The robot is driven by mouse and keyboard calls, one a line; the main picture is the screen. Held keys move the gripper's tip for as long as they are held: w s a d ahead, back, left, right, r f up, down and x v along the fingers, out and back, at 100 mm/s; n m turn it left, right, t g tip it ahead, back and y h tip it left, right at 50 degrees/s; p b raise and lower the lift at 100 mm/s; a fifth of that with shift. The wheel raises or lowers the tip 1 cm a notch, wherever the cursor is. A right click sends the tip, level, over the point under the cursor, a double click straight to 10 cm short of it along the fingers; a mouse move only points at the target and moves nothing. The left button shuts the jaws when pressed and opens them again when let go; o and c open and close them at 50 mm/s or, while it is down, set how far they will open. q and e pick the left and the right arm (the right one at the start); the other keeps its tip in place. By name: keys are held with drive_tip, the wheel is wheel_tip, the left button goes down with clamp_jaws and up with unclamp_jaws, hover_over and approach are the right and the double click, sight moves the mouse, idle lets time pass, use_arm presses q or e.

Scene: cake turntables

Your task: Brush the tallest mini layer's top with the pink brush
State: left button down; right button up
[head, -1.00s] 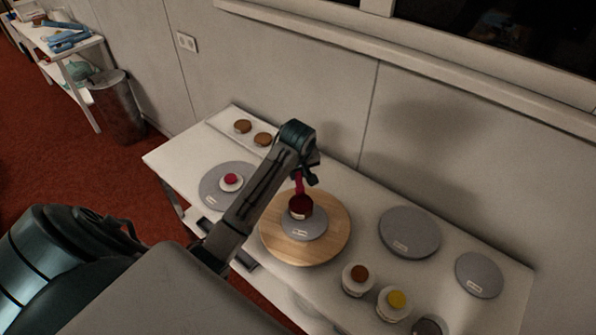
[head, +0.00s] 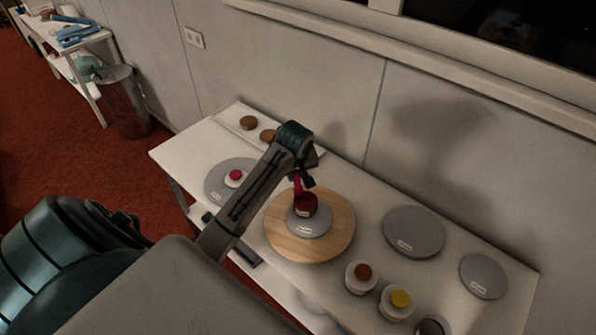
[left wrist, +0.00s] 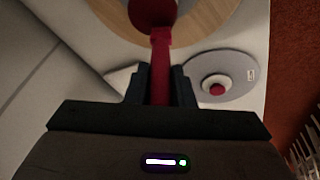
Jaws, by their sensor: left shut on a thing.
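My left gripper (head: 306,179) is shut on the pink brush (head: 299,187), which points down. The brush also shows between the fingers in the left wrist view (left wrist: 160,68). Its lower end is at the dark red mini layer (head: 306,205); I cannot tell whether it touches the top. The layer stands on a grey disc (head: 311,229) with a white label, on a round wooden turntable (head: 335,240). In the left wrist view the dark red layer (left wrist: 150,10) shows at the top edge, at the brush's far end. My right gripper is not in view.
A grey disc (head: 213,184) at left bears a white pot with a pinkish-red top (head: 235,176). Two brown rounds (head: 248,123) lie at the back left. Bare grey discs (head: 413,232) (head: 484,276) are at right. Pots with brown (head: 363,271) and yellow (head: 400,298) tops stand in front.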

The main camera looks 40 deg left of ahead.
use_arm(q)
drive_tip(key=shift+s+d, duration=0.4)
drive_tip(key=shift+s, duration=0.2)
drive_tip(key=shift+w+d, duration=0.2)
drive_tip(key=shift+d, duration=0.6)
drive_tip(key=shift+w+d, duration=0.2)
drive_tip(key=shift+d, duration=0.6)
wheel_tip(320, 180, up, 7)
idle(0.3)
